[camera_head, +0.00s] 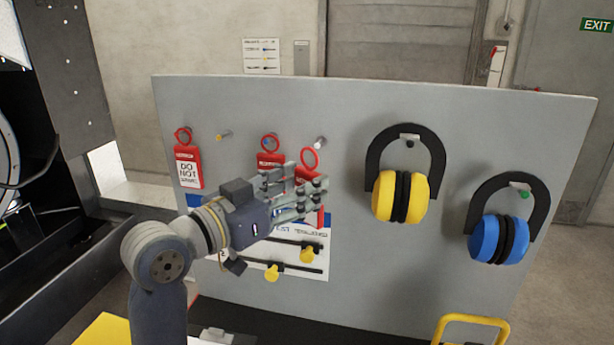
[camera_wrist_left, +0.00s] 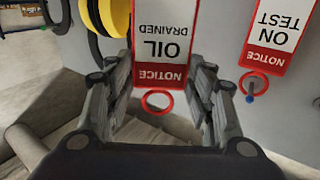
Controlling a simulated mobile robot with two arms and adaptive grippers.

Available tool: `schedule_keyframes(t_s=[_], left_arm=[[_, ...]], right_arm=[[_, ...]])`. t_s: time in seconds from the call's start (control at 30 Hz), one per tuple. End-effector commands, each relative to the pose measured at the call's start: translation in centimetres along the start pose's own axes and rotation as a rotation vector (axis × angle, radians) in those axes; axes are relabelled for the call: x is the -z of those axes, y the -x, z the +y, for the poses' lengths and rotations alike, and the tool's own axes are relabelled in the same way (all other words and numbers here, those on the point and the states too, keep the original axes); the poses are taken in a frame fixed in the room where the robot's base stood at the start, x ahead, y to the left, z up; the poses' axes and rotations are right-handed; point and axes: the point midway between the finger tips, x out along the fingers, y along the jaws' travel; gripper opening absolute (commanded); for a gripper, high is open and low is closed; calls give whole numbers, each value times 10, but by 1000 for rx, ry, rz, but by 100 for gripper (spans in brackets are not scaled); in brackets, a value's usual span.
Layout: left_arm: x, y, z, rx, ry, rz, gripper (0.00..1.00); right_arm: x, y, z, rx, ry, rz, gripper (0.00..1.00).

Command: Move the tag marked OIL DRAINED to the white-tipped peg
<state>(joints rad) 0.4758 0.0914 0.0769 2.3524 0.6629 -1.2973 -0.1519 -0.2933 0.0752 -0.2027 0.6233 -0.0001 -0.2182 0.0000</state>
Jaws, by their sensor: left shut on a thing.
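The OIL DRAINED tag (camera_wrist_left: 163,40) is a white tag with a red border and a red ring (camera_wrist_left: 157,101). It stands upside down in the left wrist view, between the fingers of my left gripper (camera_wrist_left: 155,75). In the head view my left gripper (camera_head: 312,190) is shut on this tag (camera_head: 309,175) in front of the board, hiding most of it. The white-tipped peg (camera_head: 320,142) shows just above and right of the tag's ring. The ring looks empty, with no peg seen through it. My right gripper is not in view.
The ON TEST tag (camera_wrist_left: 274,32) hangs on a blue-tipped peg close beside. A DO NOT START tag (camera_head: 188,166) hangs at left, near a bare yellow-tipped peg (camera_head: 224,135). Yellow earmuffs (camera_head: 386,197) and blue earmuffs (camera_head: 485,240) hang at right on the grey board (camera_head: 450,110).

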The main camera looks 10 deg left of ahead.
Motion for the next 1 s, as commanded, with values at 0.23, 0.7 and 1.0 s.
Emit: schedule_keyframes(t_s=[0.23, 0.7, 1.0], left_arm=[[-3, -11, -6, 1, 2, 1, 29], [-5, -35, -21, 1, 2, 2, 29], [-7, -51, -30, 1, 2, 1, 29]], right_arm=[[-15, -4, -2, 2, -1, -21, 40], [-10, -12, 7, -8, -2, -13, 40], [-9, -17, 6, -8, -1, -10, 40]])
